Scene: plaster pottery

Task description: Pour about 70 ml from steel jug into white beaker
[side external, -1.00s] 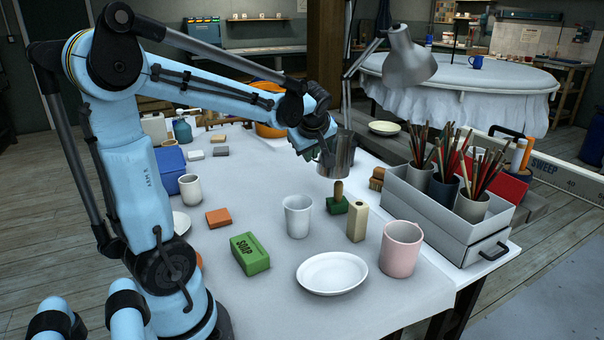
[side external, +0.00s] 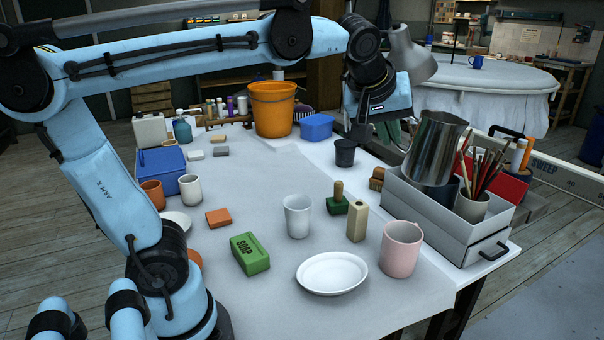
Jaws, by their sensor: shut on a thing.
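The white beaker (side external: 298,216) stands upright on the table near the middle, well to the left of and below the jug. Its inside is only partly visible, and I cannot tell what it holds. The jug's contents are not visible.
A grey caddy (side external: 440,218) with brush pots stands below the jug. A pink cup (side external: 401,248), a white plate (side external: 332,273), a wooden block (side external: 357,223), a green stamp-like tool (side external: 337,200) and green soap (side external: 250,253) surround the beaker. An orange bucket (side external: 272,108) stands at the back.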

